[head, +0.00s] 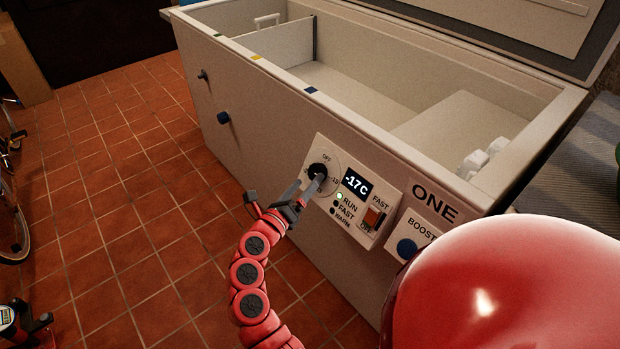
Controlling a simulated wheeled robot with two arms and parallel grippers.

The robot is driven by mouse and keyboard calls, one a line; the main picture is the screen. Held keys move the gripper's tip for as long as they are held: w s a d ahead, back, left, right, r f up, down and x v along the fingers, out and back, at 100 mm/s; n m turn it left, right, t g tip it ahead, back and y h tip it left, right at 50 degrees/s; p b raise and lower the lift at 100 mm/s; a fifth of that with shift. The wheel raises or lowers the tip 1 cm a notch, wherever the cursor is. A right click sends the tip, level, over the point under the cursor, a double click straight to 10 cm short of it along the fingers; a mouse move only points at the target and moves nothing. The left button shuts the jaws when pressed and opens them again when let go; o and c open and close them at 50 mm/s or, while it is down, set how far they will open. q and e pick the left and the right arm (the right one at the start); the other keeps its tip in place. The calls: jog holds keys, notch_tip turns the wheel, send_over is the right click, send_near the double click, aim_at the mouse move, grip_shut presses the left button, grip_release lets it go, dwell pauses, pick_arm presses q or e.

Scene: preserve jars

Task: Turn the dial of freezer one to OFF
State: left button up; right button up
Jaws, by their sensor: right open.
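Freezer one (270,140) is a pale chest freezer with its lid up and the label ONE on its front. Its dial (317,169) is a dark knob on the front control panel, with OFF printed above it and number marks at its sides. The knob's pointer is too hidden to read. My right gripper (310,182) is open, with its fingertips at the dial and overlapping its lower part. I cannot tell whether they touch it. The display (356,184) reads -17C, and the lamp by RUN is lit. My left gripper is not in view.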

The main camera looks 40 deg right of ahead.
aim_at(314, 173)
jog(key=shift+x, duration=1.45)
jog(key=c, duration=1.4)
jog(key=n+y+p, duration=0.1)
jog(key=n+p, duration=0.2)
jog(key=p, duration=0.4)
jog(key=r+n+t+y+p, duration=0.1)
jog(key=n+y+p, duration=0.1)
jog(key=p, duration=0.5)
jog(key=r+n+y+p, duration=0.1)
jog(key=n+p, duration=0.2)
jog(key=p, duration=0.4)
jog(key=shift+s+d+r+n+t+y, duration=0.2)
jog(key=shift+s+n+t+y, duration=0.1)
jog(key=shift+t+y, duration=0.1)
jog(key=n+y+p, duration=0.1)
jog(key=n+p, duration=0.1)
jog(key=p, duration=0.4)
jog(key=n+g+y+p, duration=0.1)
jog(key=n+p, duration=0.1)
jog(key=p, duration=0.4)
jog(key=n+y+p, duration=0.1)
jog(key=n+p, duration=0.1)
jog(key=p, duration=0.4)
jog(key=shift+w+d+f+n+g+y, duration=0.2)
jog(key=shift+n+g+y, duration=0.1)
jog(key=shift+g, duration=0.1)
jog(key=shift+f+n+g+y+p, duration=0.3)
jog(key=shift+n+p, duration=0.3)
jog(key=shift+p, duration=0.7)
